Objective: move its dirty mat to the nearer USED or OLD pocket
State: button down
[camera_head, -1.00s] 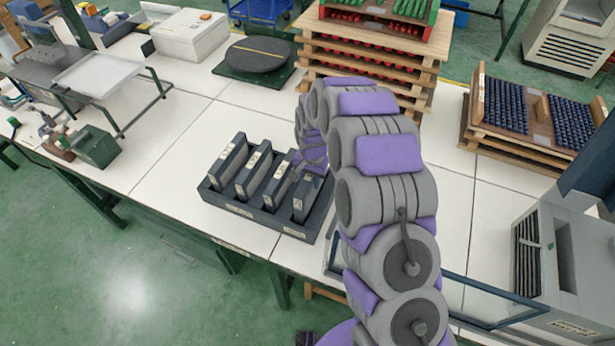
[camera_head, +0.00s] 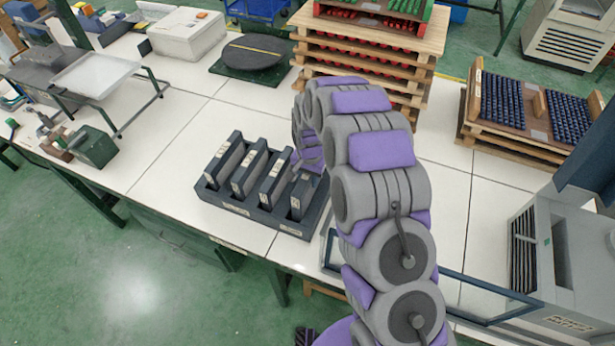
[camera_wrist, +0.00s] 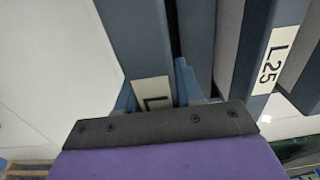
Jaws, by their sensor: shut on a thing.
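A dark rack (camera_head: 262,215) stands on the white table in the head view, holding several upright grey slabs with pale labels. My gripper (camera_wrist: 156,90) has its blue fingers on both sides of a blue-grey slab (camera_wrist: 135,40) and is shut on it. Its label starts with "L", the rest hidden by my gripper. It appears to be the rack's rightmost slab (camera_head: 301,193). The slab labelled L25 (camera_wrist: 265,50) stands beside it in the wrist view. In the head view my arm mostly hides the gripper. I cannot tell which slab is dirty, nor read any USED or OLD mark.
A wooden pallet stack (camera_head: 362,55) stands behind the arm. A round dark turntable (camera_head: 255,55) and a white box (camera_head: 188,35) are at the back. A grey machine (camera_head: 560,255) is at the right.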

jog(key=c, duration=1.1)
grip_release()
jog(key=shift+a, duration=0.2)
jog(key=shift+o, duration=1.4)
jog(key=shift+a, duration=0.35)
jog(key=shift+o, duration=0.9)
jog(key=shift+d, duration=0.3)
jog(key=shift+d+r, duration=0.1)
jog(key=shift+r, duration=0.1)
notch_tip(320, 180, up, 24)
jog(key=p, duration=0.4)
jog(key=shift+a+p, duration=0.2)
jog(key=shift+p, duration=0.2)
jog(key=shift+f, duration=0.1)
